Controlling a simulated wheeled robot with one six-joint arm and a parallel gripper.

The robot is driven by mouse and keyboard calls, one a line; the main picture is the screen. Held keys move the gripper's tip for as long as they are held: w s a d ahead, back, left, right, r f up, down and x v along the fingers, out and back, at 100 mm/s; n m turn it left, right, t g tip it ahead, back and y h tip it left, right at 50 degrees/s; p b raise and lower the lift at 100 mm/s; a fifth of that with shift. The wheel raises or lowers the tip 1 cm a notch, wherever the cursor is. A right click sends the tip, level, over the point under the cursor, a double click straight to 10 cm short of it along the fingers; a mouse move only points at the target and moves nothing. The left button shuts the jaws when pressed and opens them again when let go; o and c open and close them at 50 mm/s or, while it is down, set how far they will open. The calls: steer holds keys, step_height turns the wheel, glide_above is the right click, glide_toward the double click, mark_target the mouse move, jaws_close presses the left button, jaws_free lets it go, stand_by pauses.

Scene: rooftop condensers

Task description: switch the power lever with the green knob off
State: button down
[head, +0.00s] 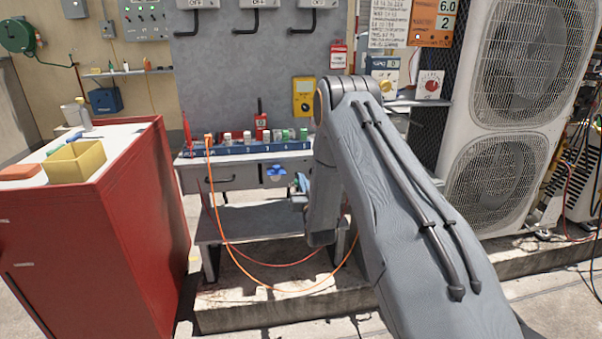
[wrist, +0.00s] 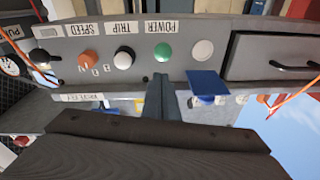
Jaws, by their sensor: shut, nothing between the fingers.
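The green knob (wrist: 162,52) shows in the wrist view on a grey control panel, beside an upside-down POWER label (wrist: 170,27). I see it nearly end-on, so I cannot tell its lever's position. My gripper (wrist: 160,82) is shut and empty, its fingertips just below the green knob in the picture. I cannot tell whether they touch its lever. In the head view my arm hides most of the panel and the gripper.
White knobs (wrist: 124,58) (wrist: 203,50) flank the green one, with an orange knob (wrist: 88,57) further left. A blue plate (wrist: 207,85) juts out right of my fingers. In the head view, a red cabinet (head: 130,215) stands left and an orange cable (head: 245,262) hangs before the bench.

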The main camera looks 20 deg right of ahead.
steer(key=s+a+f+p, duration=0.1)
steer(key=s+f, duration=0.3)
steer(key=s, duration=0.6)
steer(key=shift+s+a+f, duration=0.2)
steer(key=shift+s+f, duration=0.1)
steer(key=s+a+r+n+g+y+p, duration=0.2)
steer(key=s+a+r+g+p, duration=0.3)
steer(key=r+g, duration=0.4)
steer(key=s+a+r+g+p, duration=0.1)
steer(key=s+a+r+g, duration=0.1)
steer(key=s, duration=0.9)
steer(key=s+a+r+g, duration=0.3)
steer(key=s+r+g, duration=0.2)
steer(key=s, duration=0.7)
steer(key=s+a+r+n+g+p, duration=0.1)
steer(key=s+a+r+g, duration=0.1)
steer(key=s, duration=1)
steer(key=shift+a+r+g+y+p, duration=0.2)
steer(key=shift+r+g+y+p, duration=0.2)
steer(key=shift+r+g, duration=0.4)
